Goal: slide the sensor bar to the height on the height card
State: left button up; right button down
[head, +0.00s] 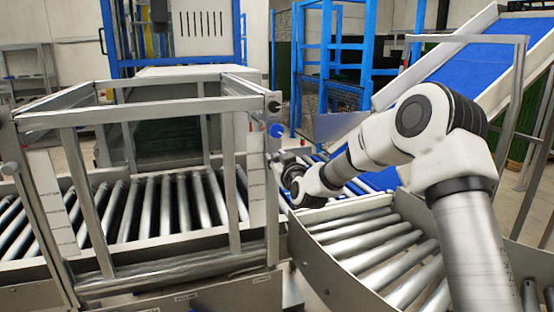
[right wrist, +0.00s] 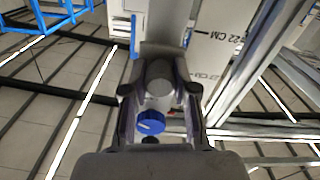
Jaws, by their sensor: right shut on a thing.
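The metal frame over the rollers carries a horizontal sensor bar (head: 150,112) across its front, near the top. A blue knob (head: 276,131) sits on the right upright (head: 271,200) and also shows in the right wrist view (right wrist: 150,122). My right gripper (head: 283,163) is at that upright, just below the blue knob. In the right wrist view its fingers (right wrist: 157,90) are shut around a grey rounded part (right wrist: 158,72), apparently the bar's handle. A white panel with height marks (right wrist: 218,40) reads 22 CM. No separate height card can be made out. My left gripper is not in view.
A roller conveyor (head: 170,200) runs through the frame, and a curved roller section (head: 385,250) joins at the right. A blue sloping belt (head: 450,70) stands behind my right arm. Another marked white strip (head: 50,200) is at the left upright.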

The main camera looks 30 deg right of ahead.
notch_tip(320, 180, down, 8)
jog(key=b, duration=0.5)
jog(key=shift+r, duration=0.3)
jog(key=c, duration=0.9)
grip_release()
jog(key=shift+s+r, duration=0.1)
send_near(273, 177)
jog(key=v, duration=0.5)
jog(key=shift+s+a, duration=0.2)
